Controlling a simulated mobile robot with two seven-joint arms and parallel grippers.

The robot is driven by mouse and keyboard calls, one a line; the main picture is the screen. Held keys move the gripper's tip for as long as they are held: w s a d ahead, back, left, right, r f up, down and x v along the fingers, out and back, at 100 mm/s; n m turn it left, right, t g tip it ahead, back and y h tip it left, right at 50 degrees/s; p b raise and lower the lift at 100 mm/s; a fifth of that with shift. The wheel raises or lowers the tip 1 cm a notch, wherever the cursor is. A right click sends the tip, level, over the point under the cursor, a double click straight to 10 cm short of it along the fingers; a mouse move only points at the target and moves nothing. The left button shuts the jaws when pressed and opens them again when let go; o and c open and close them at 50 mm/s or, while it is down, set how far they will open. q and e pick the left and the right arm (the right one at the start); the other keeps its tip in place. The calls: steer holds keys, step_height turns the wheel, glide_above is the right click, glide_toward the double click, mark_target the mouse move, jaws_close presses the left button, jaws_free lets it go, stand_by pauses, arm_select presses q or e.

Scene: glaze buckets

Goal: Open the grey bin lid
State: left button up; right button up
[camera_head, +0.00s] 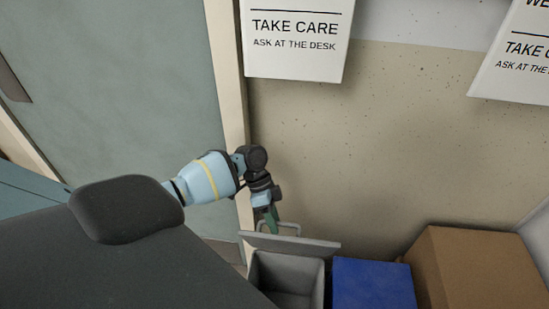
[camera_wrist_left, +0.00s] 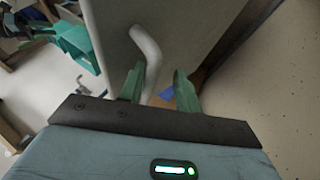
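The grey bin (camera_head: 318,290) stands low against the wall. Its lid (camera_head: 300,245) is raised and tilted up at the back, and the open inside of the bin shows in the head view. A bent grey handle (camera_head: 291,224) is on the lid. My left gripper (camera_head: 271,218) is at this handle. In the left wrist view the two green fingers (camera_wrist_left: 160,76) stand apart, with the handle (camera_wrist_left: 146,45) between them, closer to the left finger. A gap shows by the right finger, and the lid panel (camera_wrist_left: 195,30) is beyond.
A blue box (camera_head: 372,284) stands directly right of the bin, with a brown cardboard box (camera_head: 478,268) beyond it. The wall (camera_head: 350,150) is close behind, and a grey-green door (camera_head: 130,95) is at the left. Signs (camera_head: 295,35) hang above.

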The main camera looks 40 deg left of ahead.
arm_select(q)
steer(key=shift+r, duration=0.2)
steer(key=s+d+r+p, duration=0.1)
steer(key=s+d+r, duration=0.1)
steer(key=s+d, duration=0.2)
steer(key=s+d+r, duration=0.3)
steer(key=s+d, duration=0.1)
steer(key=s, duration=0.5)
steer(key=shift+s+d+p, duration=0.2)
steer(key=shift+d+p, duration=0.15)
steer(key=shift+d, duration=0.05)
